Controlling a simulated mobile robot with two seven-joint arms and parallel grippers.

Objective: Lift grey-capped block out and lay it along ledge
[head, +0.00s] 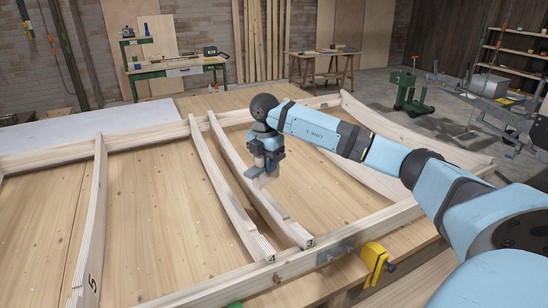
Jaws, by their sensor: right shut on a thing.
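My right gripper (265,164) points down over the curved wooden rib marked 3 (262,195), near the middle of the frame. It is shut on a small pale block (264,181), of which only the lower part shows below the fingers. I cannot make out a grey cap, as the gripper covers the top. Whether the block touches the rib is unclear. The near long beam (375,226) runs across the front and has a flat top; I cannot tell whether it is the ledge. My left gripper is out of view.
Another rib, marked 4 (225,190), lies just left, and rib 5 (94,215) farther left. A yellow clamp (374,262) and a grey metal plate (335,252) sit at the near beam. Bare wooden panel (150,215) lies between ribs 5 and 4.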

